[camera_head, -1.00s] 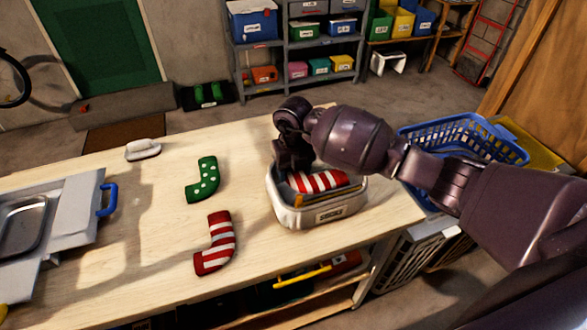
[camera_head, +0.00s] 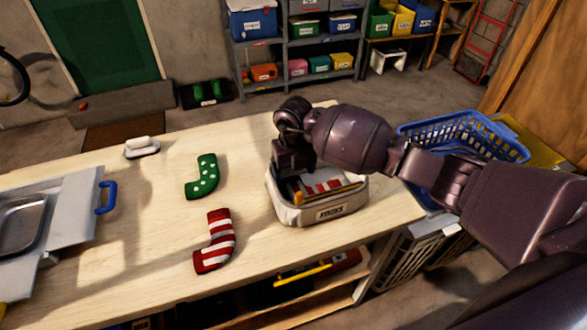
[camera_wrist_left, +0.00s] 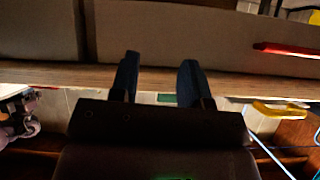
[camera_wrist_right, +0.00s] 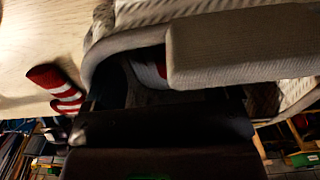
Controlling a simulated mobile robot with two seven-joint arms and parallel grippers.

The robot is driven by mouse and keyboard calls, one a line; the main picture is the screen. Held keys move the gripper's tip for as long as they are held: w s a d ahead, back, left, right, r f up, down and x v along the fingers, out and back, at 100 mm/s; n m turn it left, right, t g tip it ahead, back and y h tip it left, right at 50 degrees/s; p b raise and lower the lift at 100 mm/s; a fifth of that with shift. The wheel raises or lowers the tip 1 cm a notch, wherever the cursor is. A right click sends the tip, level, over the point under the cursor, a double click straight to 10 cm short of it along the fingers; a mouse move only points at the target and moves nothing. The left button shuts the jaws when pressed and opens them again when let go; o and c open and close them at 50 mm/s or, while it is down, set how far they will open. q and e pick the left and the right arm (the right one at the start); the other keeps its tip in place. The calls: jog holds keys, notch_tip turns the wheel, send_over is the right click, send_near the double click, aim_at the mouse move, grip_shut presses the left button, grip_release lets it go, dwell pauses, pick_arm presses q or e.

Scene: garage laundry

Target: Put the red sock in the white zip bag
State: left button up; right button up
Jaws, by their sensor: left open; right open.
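The white zip bag (camera_head: 322,212), with a label on its front, stands open at the right of the table; its pale rim also shows in the right wrist view (camera_wrist_right: 130,42). A red-and-white striped sock (camera_head: 322,186) lies inside it, partly hidden. A second red-and-white striped sock (camera_head: 215,240) lies on the table left of the bag and shows in the right wrist view (camera_wrist_right: 58,88). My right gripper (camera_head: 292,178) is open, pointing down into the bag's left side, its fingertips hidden. My left gripper (camera_wrist_left: 160,80) is open and empty, outside the head view.
A green dotted sock (camera_head: 202,177) lies left of the bag. A blue basket (camera_head: 465,135) stands beyond the table's right end. The table between tray and socks is clear.

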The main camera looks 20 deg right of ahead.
notch_tip(320, 180, up, 13)
dwell(0.5)
dwell(0.8)
